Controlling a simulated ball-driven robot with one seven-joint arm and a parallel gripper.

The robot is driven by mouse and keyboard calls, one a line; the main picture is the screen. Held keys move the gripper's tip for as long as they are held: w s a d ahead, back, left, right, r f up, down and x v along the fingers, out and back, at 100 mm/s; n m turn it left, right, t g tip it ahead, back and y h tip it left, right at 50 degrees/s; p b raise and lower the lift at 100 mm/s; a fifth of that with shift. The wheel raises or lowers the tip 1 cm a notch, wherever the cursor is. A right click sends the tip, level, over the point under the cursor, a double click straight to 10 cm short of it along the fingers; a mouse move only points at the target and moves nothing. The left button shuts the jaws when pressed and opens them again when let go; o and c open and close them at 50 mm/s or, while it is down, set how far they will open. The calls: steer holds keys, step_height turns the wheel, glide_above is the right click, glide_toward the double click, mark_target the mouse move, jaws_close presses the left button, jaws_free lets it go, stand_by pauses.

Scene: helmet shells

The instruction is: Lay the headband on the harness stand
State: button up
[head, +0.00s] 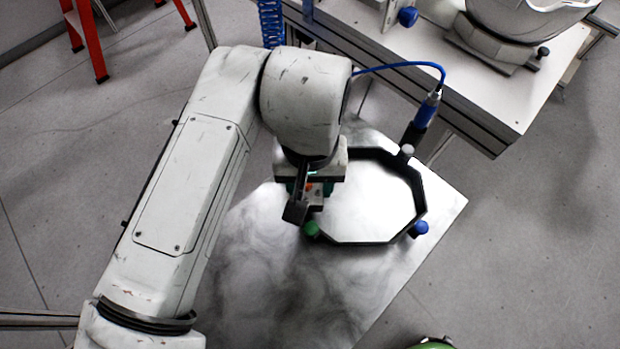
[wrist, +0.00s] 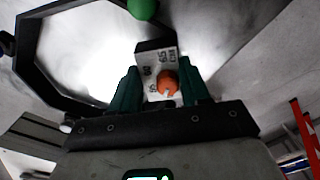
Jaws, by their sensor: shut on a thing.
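The headband (head: 365,241) looks like the black octagonal ring at the middle of the head view. It also shows at the left of the wrist view (wrist: 27,62). Green (head: 312,229), blue (head: 419,228) and white (head: 407,150) knobs sit at its corners; I cannot tell whether they belong to it or to the stand. My gripper (head: 305,198) is over its left side. In the wrist view its green fingers (wrist: 160,88) are shut on a grey marked block with an orange dial, which seems part of the ring. I cannot make out a separate harness stand.
A brushed metal table (head: 290,270) lies under the ring, bare at its front left. A blue tool (head: 426,110) on a cable hangs close behind the ring. A white bench (head: 510,95) with a white shell (head: 525,15) stands at the back right.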

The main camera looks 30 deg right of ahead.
steer(key=shift+f, duration=0.15)
steer(key=o, duration=1.1)
step_height(320, 180, up, 12)
steer(key=shift+r, duration=0.2)
